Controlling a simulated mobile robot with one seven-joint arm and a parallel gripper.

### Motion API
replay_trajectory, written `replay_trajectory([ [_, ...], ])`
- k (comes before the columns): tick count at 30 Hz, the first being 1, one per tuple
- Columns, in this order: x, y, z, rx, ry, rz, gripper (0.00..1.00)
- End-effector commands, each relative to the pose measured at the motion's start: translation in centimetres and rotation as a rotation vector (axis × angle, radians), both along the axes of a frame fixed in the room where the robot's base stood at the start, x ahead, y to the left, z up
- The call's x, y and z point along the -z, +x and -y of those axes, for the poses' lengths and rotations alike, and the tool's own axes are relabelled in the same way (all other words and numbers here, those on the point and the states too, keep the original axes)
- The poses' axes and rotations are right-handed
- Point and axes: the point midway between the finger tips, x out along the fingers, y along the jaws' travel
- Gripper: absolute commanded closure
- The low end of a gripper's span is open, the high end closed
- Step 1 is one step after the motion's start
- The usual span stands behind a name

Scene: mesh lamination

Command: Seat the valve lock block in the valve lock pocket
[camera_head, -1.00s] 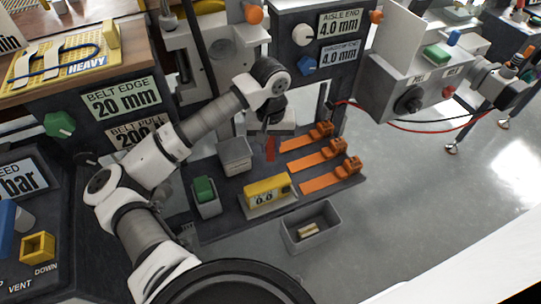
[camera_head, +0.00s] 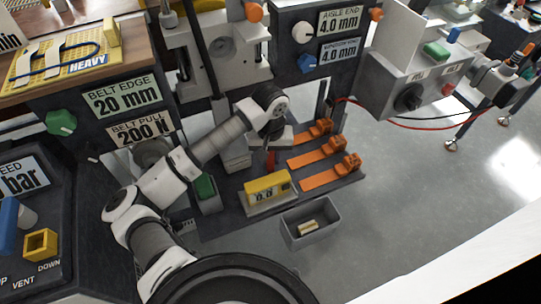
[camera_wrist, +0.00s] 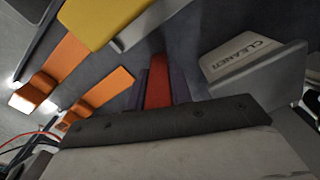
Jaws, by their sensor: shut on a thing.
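My gripper (camera_head: 271,150) is over the dark bench panel, between the grey box and the orange clips, pointing down. It is shut on a red block (camera_head: 270,161), which appears to be the valve lock block.
A grey bin (camera_head: 310,224) holds a small tan piece. A blue lever (camera_head: 8,217) stands beside the yellow holder.

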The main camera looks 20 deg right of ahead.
Motion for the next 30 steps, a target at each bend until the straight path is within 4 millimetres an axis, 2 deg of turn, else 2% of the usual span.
replay_trajectory([
  [1, 0.1, 0.0, 0.0, 0.0, 0.0, 0.0, 0.76],
  [6, 0.0, 0.0, 0.0, 0.0, 0.0, 0.0, 0.57],
  [14, -0.1, 0.0, 0.0, 0.0, 0.0, 0.0, 0.57],
  [19, -0.9, 0.1, 0.0, 0.001, 0.001, 0.003, 0.57],
  [23, -3.1, 0.1, 0.0, 0.002, 0.003, 0.006, 0.57],
  [30, -8.2, 0.1, 0.0, 0.001, 0.002, 0.005, 0.57],
])
